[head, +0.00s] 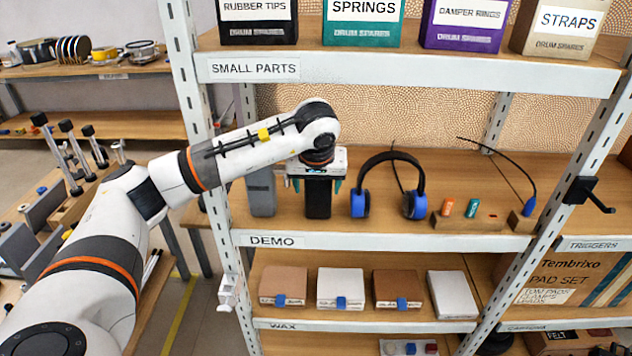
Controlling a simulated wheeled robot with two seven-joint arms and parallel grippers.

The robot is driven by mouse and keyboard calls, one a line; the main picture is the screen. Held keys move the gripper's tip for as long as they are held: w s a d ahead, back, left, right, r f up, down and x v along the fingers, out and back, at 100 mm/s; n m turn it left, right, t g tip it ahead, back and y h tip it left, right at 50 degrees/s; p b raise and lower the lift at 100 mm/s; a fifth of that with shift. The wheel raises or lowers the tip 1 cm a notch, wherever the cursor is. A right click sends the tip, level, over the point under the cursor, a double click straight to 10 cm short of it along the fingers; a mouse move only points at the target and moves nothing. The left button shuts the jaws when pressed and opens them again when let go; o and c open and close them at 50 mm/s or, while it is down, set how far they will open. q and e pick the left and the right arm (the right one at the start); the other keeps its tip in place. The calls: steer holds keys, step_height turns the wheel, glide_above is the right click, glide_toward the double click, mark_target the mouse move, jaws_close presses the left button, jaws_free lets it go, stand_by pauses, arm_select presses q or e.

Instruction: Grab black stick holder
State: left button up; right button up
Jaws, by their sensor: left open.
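The black stick holder (318,200) is an upright dark box on the shelf labelled DEMO. My left arm reaches in from the left, and my left gripper (317,184) hangs over the holder's top. Its teal-tipped fingers are open, one on each side of the holder's upper part. I cannot tell whether they touch it. The gripper body hides the holder's top. My right gripper is not in view.
A grey holder (261,193) stands close on the left. Blue-and-black headphones (389,185) stand close on the right, then a wooden block (468,218) with small coloured plugs and a gooseneck microphone (528,205). The SMALL PARTS shelf (400,72) is above; a shelf post (205,120) is left.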

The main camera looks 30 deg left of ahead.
arm_select(q)
steer(key=w+a, duration=0.1)
steer(key=w+a+p, duration=0.1)
steer(key=w, duration=0.1)
steer(key=w+a+f+p, duration=0.1)
steer(key=w, duration=0.1)
steer(key=shift+s, duration=0.1)
steer(key=c, duration=0.9)
